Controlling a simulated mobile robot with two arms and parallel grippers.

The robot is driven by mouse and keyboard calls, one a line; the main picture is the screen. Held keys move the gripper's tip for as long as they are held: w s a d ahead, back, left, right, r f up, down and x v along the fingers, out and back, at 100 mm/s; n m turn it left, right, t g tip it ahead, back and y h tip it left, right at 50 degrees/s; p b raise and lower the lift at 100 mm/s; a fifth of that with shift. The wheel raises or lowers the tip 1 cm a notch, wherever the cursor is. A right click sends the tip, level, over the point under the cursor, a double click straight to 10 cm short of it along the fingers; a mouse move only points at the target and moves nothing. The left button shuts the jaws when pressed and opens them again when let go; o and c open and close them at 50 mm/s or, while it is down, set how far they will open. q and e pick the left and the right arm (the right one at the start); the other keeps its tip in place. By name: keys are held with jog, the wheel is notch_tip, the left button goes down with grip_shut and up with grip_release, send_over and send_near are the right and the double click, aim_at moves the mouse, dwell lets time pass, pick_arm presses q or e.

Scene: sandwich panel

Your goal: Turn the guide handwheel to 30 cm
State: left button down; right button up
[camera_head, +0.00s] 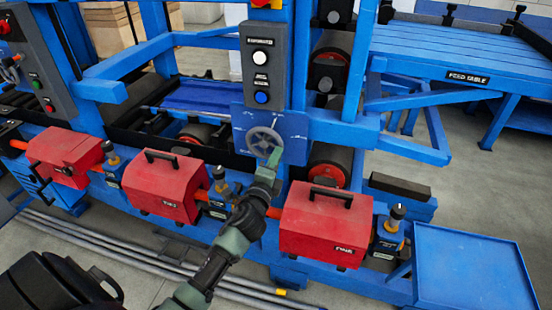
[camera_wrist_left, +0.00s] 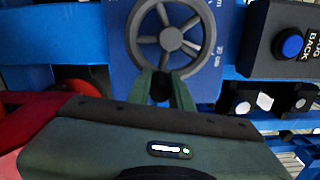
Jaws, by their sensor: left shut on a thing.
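The guide handwheel (camera_head: 263,141) is a grey spoked wheel on a blue plate (camera_head: 240,121) in the middle of the head view. It also shows at the top of the left wrist view (camera_wrist_left: 166,36), with part of a scale in cm beside it. My left gripper (camera_head: 273,158) reaches up to the wheel's lower right edge and is shut on it. In the left wrist view its green fingers (camera_wrist_left: 162,88) close around a dark piece at the wheel's bottom, probably its handle. The pointer and exact reading are too small to tell. My right gripper is out of view.
A grey button panel (camera_head: 261,70) with white and blue buttons stands above the wheel. Red covers (camera_head: 325,224) with black handles flank my arm below. A blue tray (camera_head: 470,268) is at lower right, and a feed table (camera_head: 455,55) at upper right.

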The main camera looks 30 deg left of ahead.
pick_arm(q)
jog(key=shift+f, duration=0.1)
jog(key=c, duration=1.3)
grip_release()
jog(key=shift+s+d, duration=0.1)
jog(key=shift+s, duration=0.4)
jog(key=b+v, duration=0.1)
jog(key=v, duration=0.5)
jog(key=shift+s+b, duration=0.35)
jog(key=shift+s, duration=0.05)
